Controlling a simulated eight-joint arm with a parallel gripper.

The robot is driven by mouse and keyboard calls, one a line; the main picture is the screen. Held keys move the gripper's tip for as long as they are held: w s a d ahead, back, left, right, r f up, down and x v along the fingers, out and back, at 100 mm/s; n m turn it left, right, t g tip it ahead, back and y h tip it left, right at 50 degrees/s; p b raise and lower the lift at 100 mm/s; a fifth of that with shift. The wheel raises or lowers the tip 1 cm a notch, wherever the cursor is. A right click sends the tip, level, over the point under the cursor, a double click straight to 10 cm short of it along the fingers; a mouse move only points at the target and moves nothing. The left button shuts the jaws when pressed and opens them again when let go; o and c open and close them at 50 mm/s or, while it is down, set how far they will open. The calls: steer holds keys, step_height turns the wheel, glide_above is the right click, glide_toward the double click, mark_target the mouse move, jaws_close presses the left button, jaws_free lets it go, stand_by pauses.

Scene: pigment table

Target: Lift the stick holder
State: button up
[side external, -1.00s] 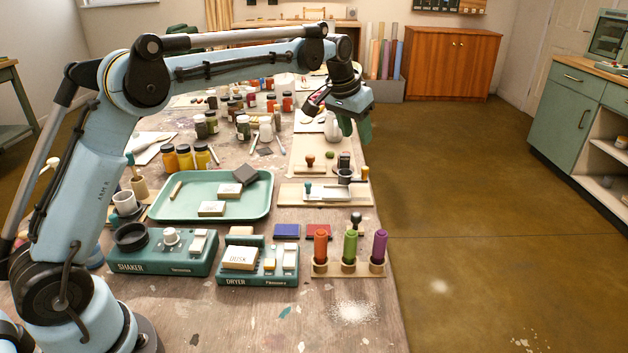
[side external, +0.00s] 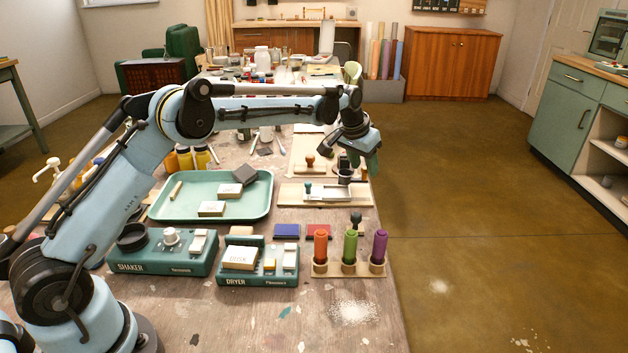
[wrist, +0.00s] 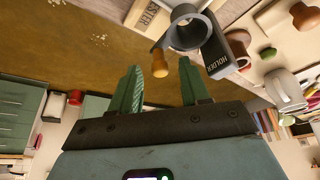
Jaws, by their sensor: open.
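The stick holder shows in the wrist view as a dark block lettered HOLDER (wrist: 222,58) with a grey open ring (wrist: 183,32) at one end. In the side view its dark ring (side external: 345,178) is near the table's right edge, beside the gripper. My gripper (side external: 371,164) hangs just right of and above it, near that edge. In the wrist view my gripper (wrist: 158,85) has its two green fingers spread apart with nothing held. A small wooden knob (wrist: 160,64) appears between the fingertips, next to the ring; whether it belongs to the holder is unclear.
A pale board with a white tray (side external: 328,192) lies in front of the holder. A rack (side external: 349,268) with three coloured sticks stands nearer. A wooden-knobbed stamp (side external: 310,161) is to the left. A green tray (side external: 165,208) lies farther left. Right of the table is open floor (side external: 470,200).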

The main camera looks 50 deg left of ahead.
steer(key=shift+c, duration=0.4)
jaws_close()
steer(key=shift+r, duration=0.65)
steer(key=shift+o, duration=0.4)
jaws_free()
steer(key=v, duration=1.2)
steer(key=shift+s, duration=0.1)
